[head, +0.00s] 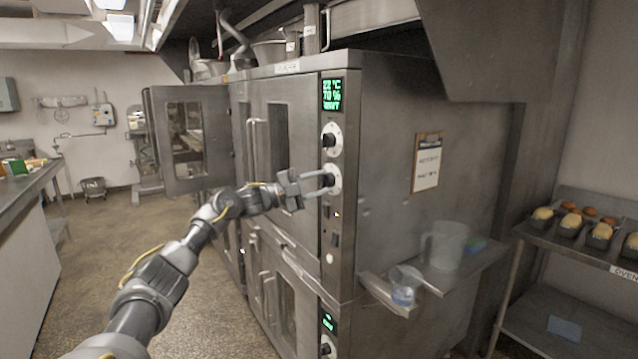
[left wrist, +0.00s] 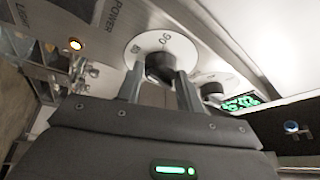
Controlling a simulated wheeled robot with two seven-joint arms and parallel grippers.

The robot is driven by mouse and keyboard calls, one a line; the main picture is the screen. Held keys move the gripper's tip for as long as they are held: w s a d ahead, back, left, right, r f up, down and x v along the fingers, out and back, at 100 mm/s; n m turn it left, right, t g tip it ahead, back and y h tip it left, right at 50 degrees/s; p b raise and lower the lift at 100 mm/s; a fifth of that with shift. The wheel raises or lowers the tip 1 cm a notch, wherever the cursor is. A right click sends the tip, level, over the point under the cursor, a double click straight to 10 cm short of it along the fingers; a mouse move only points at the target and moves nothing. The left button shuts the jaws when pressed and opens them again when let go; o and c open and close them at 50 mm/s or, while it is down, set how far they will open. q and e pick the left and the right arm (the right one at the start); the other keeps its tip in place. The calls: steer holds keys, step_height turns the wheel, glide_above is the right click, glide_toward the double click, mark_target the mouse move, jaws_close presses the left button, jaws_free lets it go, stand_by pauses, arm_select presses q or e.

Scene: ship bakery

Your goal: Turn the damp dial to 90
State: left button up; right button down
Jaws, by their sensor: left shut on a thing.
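The lower of two white round dials (head: 338,170) sits on the control strip of the steel cabinet, below the display (head: 332,95), which shows 22 °C and 70 % in green. My left gripper (head: 327,183) is at this dial. In the left wrist view its two fingers (left wrist: 160,84) are shut on the dark knob (left wrist: 161,66), one on each side. The white dial plate (left wrist: 185,48) behind the knob shows a 90 near its edge. The knob's pointer is hidden, so I cannot tell its setting. My right gripper is not in view.
The upper dial (head: 332,139) is close above; it also shows in the left wrist view (left wrist: 213,80). A shelf with a clear jug (head: 444,245) juts from the cabinet's side. A cabinet door (head: 190,140) stands open at left.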

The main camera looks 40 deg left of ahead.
arm_select(q)
steer(key=m+g+p, duration=0.1)
steer(key=m+p, duration=0.1)
steer(key=m, duration=0.1)
steer(key=r+m+g+p, duration=0.1)
steer(key=m+p, duration=0.1)
steer(key=shift+m+g+p, duration=0.3)
steer(key=shift+m, duration=0.1)
steer(key=shift+m+g+y+p, duration=0.3)
steer(key=shift+m+p, duration=0.65)
steer(key=shift+m, duration=0.15)
steer(key=shift+f+m+y+p, duration=0.1)
steer(key=shift+m+y+p, duration=0.3)
steer(key=shift+m+p, duration=0.4)
steer(key=shift+f, duration=0.15)
steer(key=o, duration=1)
steer(key=shift+w, duration=0.1)
